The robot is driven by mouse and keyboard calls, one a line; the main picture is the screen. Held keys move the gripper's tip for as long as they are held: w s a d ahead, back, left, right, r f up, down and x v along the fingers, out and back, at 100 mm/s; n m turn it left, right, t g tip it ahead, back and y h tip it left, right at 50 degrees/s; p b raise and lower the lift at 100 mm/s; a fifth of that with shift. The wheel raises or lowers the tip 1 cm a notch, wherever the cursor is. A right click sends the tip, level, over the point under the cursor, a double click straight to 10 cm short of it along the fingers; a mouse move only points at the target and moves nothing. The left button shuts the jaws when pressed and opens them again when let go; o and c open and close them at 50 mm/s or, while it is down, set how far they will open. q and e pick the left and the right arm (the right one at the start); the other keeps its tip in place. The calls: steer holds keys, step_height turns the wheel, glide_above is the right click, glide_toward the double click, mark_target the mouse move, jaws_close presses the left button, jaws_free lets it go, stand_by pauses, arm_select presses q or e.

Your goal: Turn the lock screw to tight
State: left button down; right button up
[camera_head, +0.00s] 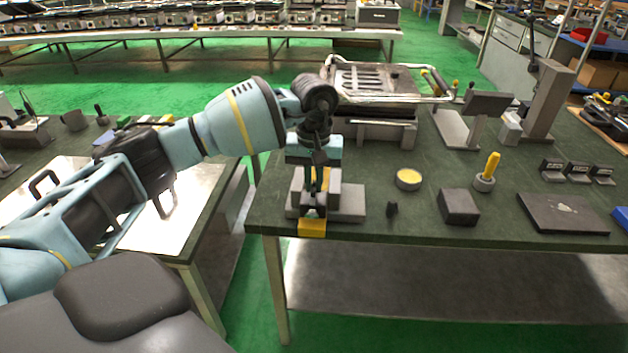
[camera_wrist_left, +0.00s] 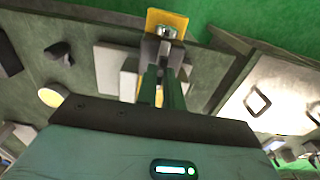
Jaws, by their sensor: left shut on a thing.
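My left gripper (camera_head: 314,206) points down at the front left corner of the green-topped table, over a grey block fixture (camera_head: 347,203) with a yellow plate (camera_head: 312,229) at its front. In the left wrist view the gripper (camera_wrist_left: 163,52) has its fingers close together at a small metal part (camera_wrist_left: 166,32), which looks like the lock screw. The yellow plate (camera_wrist_left: 180,20) shows right behind it. The fingers are shut on this part and hide much of it. How far the screw is turned cannot be told. My right gripper is not in view.
A heating element frame (camera_head: 370,80) stands behind the arm. To the right are a small black part (camera_head: 392,209), a round yellow-topped part (camera_head: 408,178), a dark block (camera_head: 458,206) and a yellow-handled tool (camera_head: 490,166). The table's front edge is close by.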

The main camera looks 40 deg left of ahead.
mark_target(314, 186)
arm_select(q)
steer(key=shift+f, duration=0.1)
steer(key=c, duration=1.5)
jaws_free()
steer(key=shift+r, duration=3.95)
